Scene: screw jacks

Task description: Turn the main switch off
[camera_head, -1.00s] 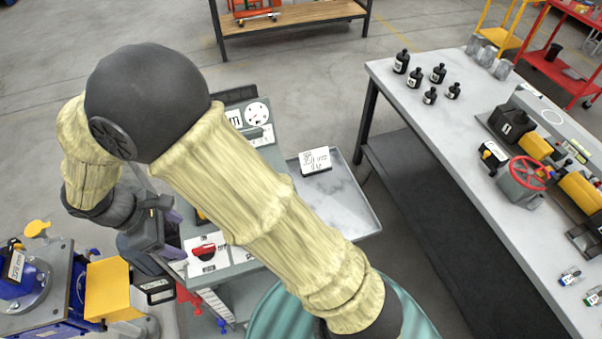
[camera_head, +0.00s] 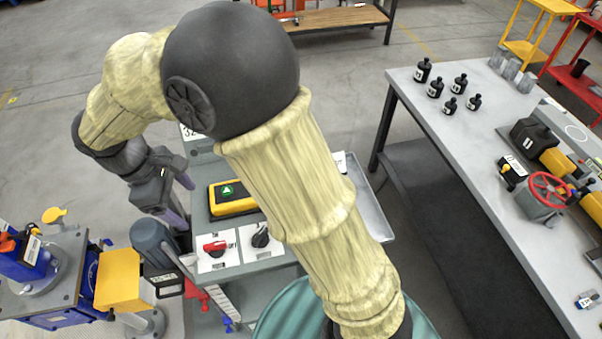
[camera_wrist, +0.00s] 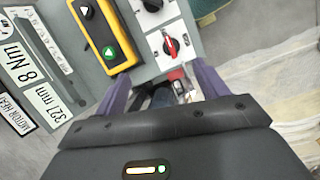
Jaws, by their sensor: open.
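A red rotary switch (camera_head: 215,247) sits on a white plate at the front of the grey cart's top. Its label is too small to read. A black rotary knob (camera_head: 260,237) sits on a white plate to its right. In the wrist view the red switch (camera_wrist: 170,45) lies just beyond the fingertips, and the black knob (camera_wrist: 152,5) is at the top edge. My gripper (camera_head: 181,198) is open and empty, left of and above the switch, apart from it. It also shows in the wrist view (camera_wrist: 164,82), with its purple fingers spread.
A yellow box (camera_head: 240,207) with a green button lies behind the switches. A dark grey device (camera_head: 155,245) stands left of the red switch. A blue vise (camera_head: 38,262) is at far left. A workbench (camera_head: 425,125) with bottles stands right.

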